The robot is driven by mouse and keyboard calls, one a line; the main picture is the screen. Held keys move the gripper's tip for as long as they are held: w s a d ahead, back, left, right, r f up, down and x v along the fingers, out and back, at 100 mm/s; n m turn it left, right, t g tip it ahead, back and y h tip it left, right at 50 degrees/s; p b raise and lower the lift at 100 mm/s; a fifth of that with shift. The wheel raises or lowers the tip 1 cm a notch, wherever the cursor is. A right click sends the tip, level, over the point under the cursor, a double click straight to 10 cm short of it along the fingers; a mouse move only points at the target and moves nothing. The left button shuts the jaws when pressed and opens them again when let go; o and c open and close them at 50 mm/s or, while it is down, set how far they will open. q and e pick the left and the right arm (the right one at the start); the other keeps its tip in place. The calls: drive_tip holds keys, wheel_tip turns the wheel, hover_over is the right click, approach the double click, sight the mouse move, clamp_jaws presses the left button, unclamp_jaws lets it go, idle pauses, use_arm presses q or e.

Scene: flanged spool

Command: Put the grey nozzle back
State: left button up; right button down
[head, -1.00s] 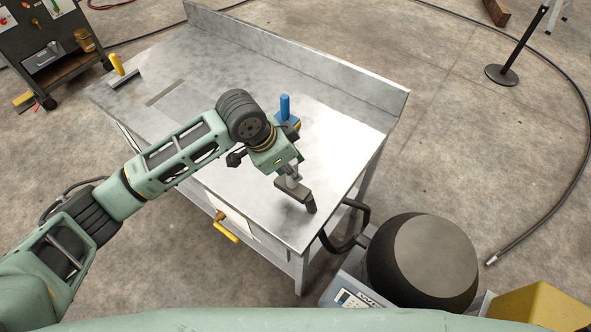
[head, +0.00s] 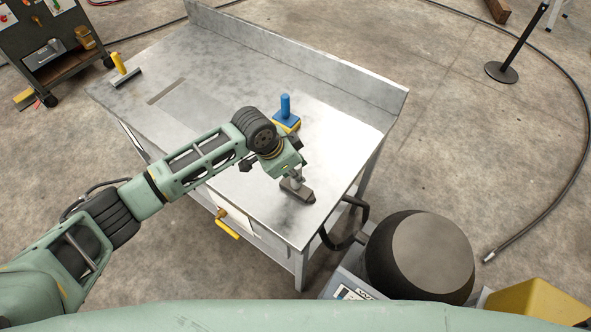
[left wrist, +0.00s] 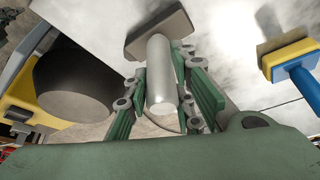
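The grey nozzle has a pale grey round handle (left wrist: 160,65) and a wide dark flat head (head: 297,191). My left gripper (head: 293,175) is shut around the handle, with green fingers on both sides of it in the left wrist view (left wrist: 168,95). The head points down over the table's near right part; I cannot tell whether it touches the top. A blue-handled nozzle with a yellow base (head: 286,122) stands just behind my gripper. A yellow-handled nozzle with a grey head (head: 119,66) stands at the table's far left. My right gripper is not in view.
The metal table (head: 225,85) has a raised back edge and a darker grey rectangular mark (head: 166,92) near the yellow-handled nozzle. Its middle is clear. A dark rounded object (head: 420,258) with a flat grey face is beyond the near right corner. A tool cart (head: 60,45) stands far left.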

use_arm(q)
drive_tip(key=o, duration=0.5)
drive_tip(key=shift+c, duration=0.2)
drive_tip(key=shift+r, duration=0.2)
drive_tip(key=b+v, duration=0.1)
drive_tip(key=v, duration=1.1)
drive_tip(key=shift+b, duration=0.35)
drive_tip(key=shift+f, duration=0.1)
